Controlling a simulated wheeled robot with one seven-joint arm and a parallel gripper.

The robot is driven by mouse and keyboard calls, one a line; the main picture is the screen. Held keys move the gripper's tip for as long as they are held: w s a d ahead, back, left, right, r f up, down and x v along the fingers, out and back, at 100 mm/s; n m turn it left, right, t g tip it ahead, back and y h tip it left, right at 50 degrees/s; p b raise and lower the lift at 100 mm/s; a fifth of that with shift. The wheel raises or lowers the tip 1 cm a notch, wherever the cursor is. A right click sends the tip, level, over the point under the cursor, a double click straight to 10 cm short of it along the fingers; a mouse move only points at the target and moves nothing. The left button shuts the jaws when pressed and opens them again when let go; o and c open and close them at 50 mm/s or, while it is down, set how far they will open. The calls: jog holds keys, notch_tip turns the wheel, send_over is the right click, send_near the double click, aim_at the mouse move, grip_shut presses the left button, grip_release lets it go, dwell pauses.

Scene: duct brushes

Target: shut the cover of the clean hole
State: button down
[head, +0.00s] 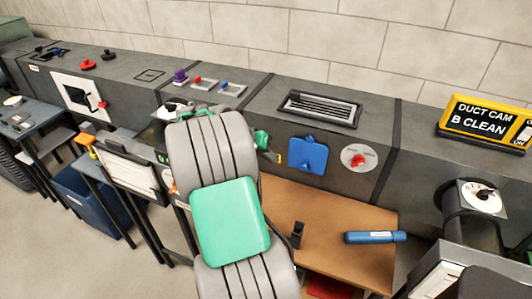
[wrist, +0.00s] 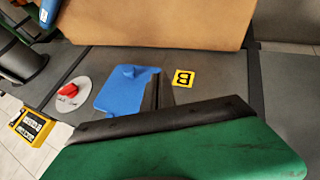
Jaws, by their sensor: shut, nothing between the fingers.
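The blue cover (head: 308,154) lies against the front face of the grey duct, left of a red knob on a round pale plate (head: 359,158). In the wrist view the blue cover (wrist: 127,90) looks flat against the duct, with a small raised tab; no open hole shows around it. A yellow label marked B (wrist: 184,78) is beside it. My gripper (head: 264,145) is shut and empty, just left of the cover. In the wrist view my gripper (wrist: 156,92) shows a narrow dark tip over the cover's edge; I cannot tell whether they touch.
A yellow and black sign (head: 482,120) on the duct reads DUCT CAM B CLEAN. A vent grille (head: 319,109) is above the cover. A brown table (head: 330,226) below holds a blue cylinder (head: 375,237) and a small black item (head: 298,234).

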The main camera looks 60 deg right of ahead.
aim_at(306, 160)
jog(key=s+d+f, duration=0.3)
jog(key=s+d, duration=0.1)
jog(key=s, duration=0.1)
jog(key=shift+s+f+p, duration=0.15)
jog(key=shift+f+p, duration=0.15)
jog(key=shift+f, duration=0.1)
jog(key=shift+d, duration=0.1)
jog(key=shift+s+d+f, duration=0.15)
jog(key=shift+s+f, duration=0.05)
jog(key=shift+s, duration=0.7)
